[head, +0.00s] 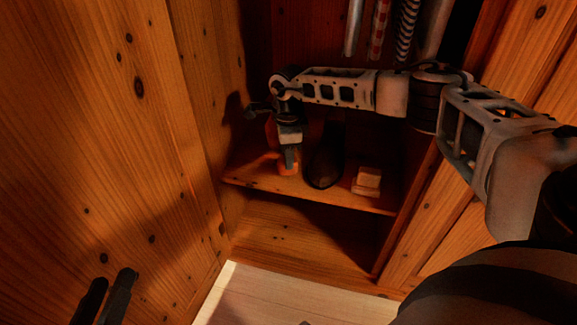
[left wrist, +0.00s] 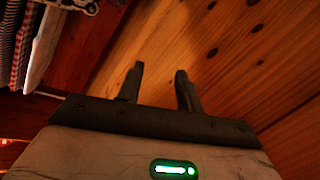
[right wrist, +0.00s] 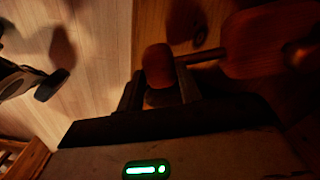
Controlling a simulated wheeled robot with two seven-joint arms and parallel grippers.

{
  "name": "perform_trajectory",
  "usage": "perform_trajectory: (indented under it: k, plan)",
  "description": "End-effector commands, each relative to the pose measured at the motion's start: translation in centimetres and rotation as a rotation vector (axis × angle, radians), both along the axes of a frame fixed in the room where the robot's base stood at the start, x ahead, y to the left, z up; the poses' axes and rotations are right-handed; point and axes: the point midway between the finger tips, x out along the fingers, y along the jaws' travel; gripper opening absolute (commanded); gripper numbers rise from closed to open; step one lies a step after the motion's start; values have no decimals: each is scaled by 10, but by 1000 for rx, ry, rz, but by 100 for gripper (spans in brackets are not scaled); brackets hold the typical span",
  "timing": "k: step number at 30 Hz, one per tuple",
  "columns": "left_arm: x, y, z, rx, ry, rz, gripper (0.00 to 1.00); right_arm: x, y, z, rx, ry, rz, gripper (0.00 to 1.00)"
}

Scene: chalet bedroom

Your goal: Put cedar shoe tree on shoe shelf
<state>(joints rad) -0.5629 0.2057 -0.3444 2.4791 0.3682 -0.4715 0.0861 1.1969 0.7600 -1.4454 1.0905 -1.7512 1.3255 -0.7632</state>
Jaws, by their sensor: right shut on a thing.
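The cedar shoe tree (head: 288,168) is orange-brown and hangs in my right gripper (head: 289,152) over the left part of the shoe shelf (head: 243,177) inside the wardrobe. I cannot tell whether it touches the shelf. In the right wrist view, the shoe tree's small rounded end (right wrist: 158,63) is between the fingers, with a rod leading to a larger piece (right wrist: 262,42). My right gripper is shut on it. My left gripper (head: 107,297) is open and empty at the lower left, outside the shelf; its parted fingers also show in the left wrist view (left wrist: 158,88).
A dark shoe (head: 325,168) stands mid-shelf, just right of the shoe tree. A pale wooden block-like object (head: 367,181) lies right of it. The wardrobe's left panel (head: 110,130) is close. Clothes (head: 380,28) hang above. Light flooring (head: 290,295) lies in front.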

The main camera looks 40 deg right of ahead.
Motion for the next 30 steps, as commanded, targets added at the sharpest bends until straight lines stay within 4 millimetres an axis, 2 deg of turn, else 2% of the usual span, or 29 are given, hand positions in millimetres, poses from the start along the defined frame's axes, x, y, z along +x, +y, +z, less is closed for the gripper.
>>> perform_trajectory:
  k: [1, 4, 8, 14, 15, 17, 26, 30]
  plan:
    - [2, -1, -3, -19, -26, 0, 36, 1, 0, -14, 0, -1, 0, 2]
    - [6, -1, 6, -52, -87, -2, 36, 1, 0, -27, 0, -2, 0, 2]
    - [7, -1, 14, -67, -108, -3, 36, 1, 0, -27, 1, -3, 0, 2]
    - [7, -1, 14, -64, -108, -1, 36, 0, 0, -27, 0, -1, 0, 2]
    - [7, -1, 15, -63, -110, -1, 36, 0, 0, -28, 0, 1, 0, 44]
    - [7, -1, 15, -63, -110, -1, 36, 0, 0, -27, 0, 1, 0, 58]
    - [7, -1, 16, -63, -108, -2, 36, 0, 0, -25, 0, 1, 0, 58]
    - [7, -1, 25, -46, -96, -3, 36, 0, 0, -10, 0, 0, 0, 58]
